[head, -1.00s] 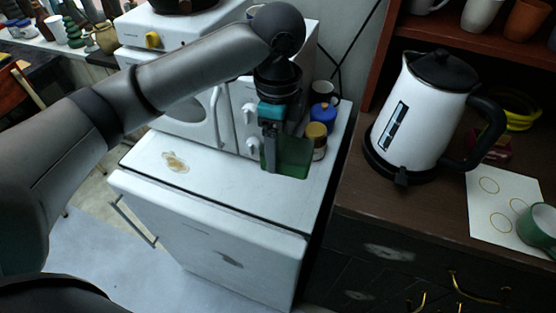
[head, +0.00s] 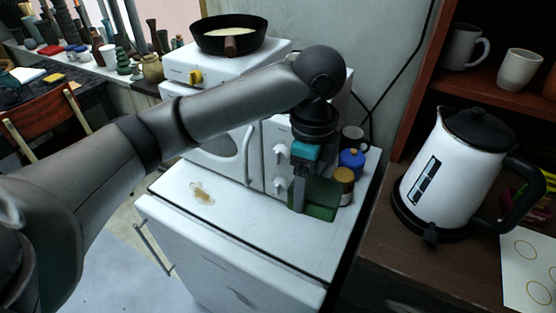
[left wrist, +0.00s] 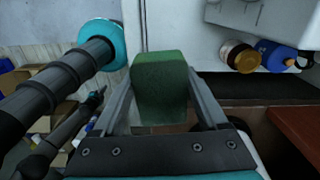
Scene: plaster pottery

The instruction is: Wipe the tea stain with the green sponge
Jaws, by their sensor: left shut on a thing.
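The brown tea stain (head: 202,193) lies on the left part of the white fridge top (head: 240,222). My left gripper (head: 299,196) points down over the right part of that top and is shut on the green sponge (head: 322,200). The sponge is to the right of the stain, close in front of the jars. In the left wrist view the sponge (left wrist: 160,85) sits between both fingers. I cannot tell whether its lower edge touches the surface.
A brown-lidded jar (head: 344,182), a blue jar (head: 351,162) and a dark mug (head: 352,138) stand close behind the sponge. A white oven (head: 225,150) backs the surface, with a pan (head: 229,38) above. A kettle (head: 455,165) stands right. The space between sponge and stain is clear.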

